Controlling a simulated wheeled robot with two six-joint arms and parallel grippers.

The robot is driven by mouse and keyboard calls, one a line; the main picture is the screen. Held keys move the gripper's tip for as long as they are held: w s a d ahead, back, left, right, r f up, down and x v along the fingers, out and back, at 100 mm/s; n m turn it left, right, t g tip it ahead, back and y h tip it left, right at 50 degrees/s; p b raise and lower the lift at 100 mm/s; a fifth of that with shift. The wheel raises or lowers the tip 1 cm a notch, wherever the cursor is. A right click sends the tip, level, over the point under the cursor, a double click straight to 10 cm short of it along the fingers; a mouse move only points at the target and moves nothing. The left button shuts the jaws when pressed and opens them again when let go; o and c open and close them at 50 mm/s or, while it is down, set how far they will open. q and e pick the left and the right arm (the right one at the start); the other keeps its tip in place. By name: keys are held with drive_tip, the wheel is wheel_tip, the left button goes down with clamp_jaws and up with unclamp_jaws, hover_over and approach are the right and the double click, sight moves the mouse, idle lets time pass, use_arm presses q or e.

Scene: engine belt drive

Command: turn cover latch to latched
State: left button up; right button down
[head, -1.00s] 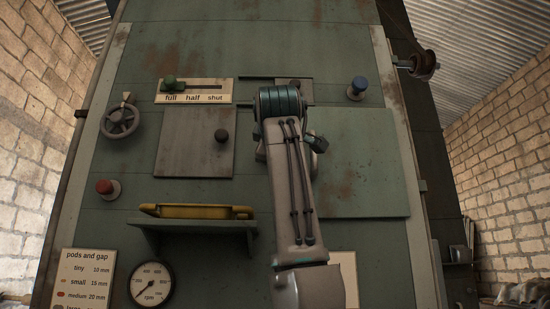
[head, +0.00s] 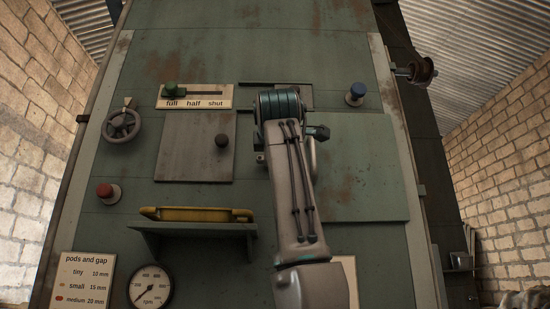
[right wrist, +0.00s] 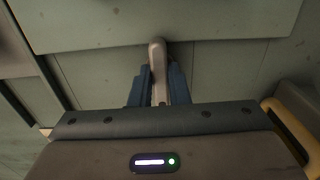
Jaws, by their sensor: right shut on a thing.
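In the right wrist view a pale grey lever handle (right wrist: 158,72), which looks like the cover latch, sits between the two blue fingers of my right gripper (right wrist: 157,88). The gripper is shut on it. The handle's far end lies at the edge of a raised green plate (right wrist: 170,22), probably the cover. In the head view the raised green cover plate (head: 365,165) is on the right of the machine front. My left gripper is not in view.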

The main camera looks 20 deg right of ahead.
drive_tip(key=shift+f, duration=0.15)
drive_tip(key=c, duration=1.4)
unclamp_jaws()
drive_tip(key=shift+a, duration=0.1)
drive_tip(key=shift+s, duration=0.1)
drive_tip(key=shift+b+v, duration=2.3)
drive_tip(key=shift+v, duration=3.1)
